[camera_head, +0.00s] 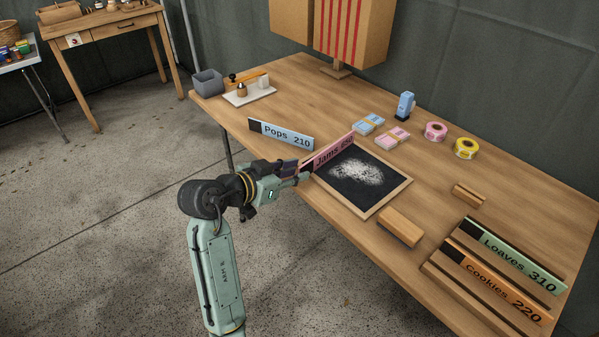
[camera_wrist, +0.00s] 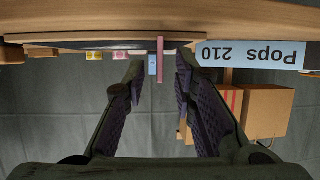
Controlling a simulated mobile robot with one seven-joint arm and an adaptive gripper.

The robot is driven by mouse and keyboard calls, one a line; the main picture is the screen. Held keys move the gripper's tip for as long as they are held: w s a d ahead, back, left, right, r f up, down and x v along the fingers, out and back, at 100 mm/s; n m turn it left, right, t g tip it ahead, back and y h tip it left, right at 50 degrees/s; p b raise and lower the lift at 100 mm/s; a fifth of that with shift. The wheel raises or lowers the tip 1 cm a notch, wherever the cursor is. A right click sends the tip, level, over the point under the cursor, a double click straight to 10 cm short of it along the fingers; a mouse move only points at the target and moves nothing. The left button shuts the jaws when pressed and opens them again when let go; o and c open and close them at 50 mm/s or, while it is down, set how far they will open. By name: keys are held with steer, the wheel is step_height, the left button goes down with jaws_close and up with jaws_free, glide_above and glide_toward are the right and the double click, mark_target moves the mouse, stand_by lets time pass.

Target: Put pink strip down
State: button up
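The pink strip (camera_head: 334,151), lettered "Jams" with a number partly unclear, stands on edge along the far-left side of the framed black slate (camera_head: 384,183). I cannot tell exactly how its lower edge rests. White marks cover the slate's middle. My gripper (camera_head: 304,174) is at the strip's near-left end. In the wrist view the pink strip (camera_wrist: 160,62) shows end-on between the spread fingertips of my gripper (camera_wrist: 160,82), with a gap on each side. The view is upside down, with the table along the top.
A blue "Pops 210" strip (camera_head: 281,134) stands left of the pink one. Green "Loaves 310" (camera_head: 512,258) and orange "Cookies 220" (camera_head: 497,283) strips lie in wooden holders at right. A wooden block (camera_head: 401,227) is near the slate. Card stacks (camera_head: 392,139) and tape rolls (camera_head: 466,148) sit behind.

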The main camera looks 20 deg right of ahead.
steer(key=b+v, duration=0.2)
steer(key=v, duration=0.7)
steer(key=shift+a+r, duration=0.2)
steer(key=shift+a, duration=0.1)
steer(key=shift+s, duration=0.1)
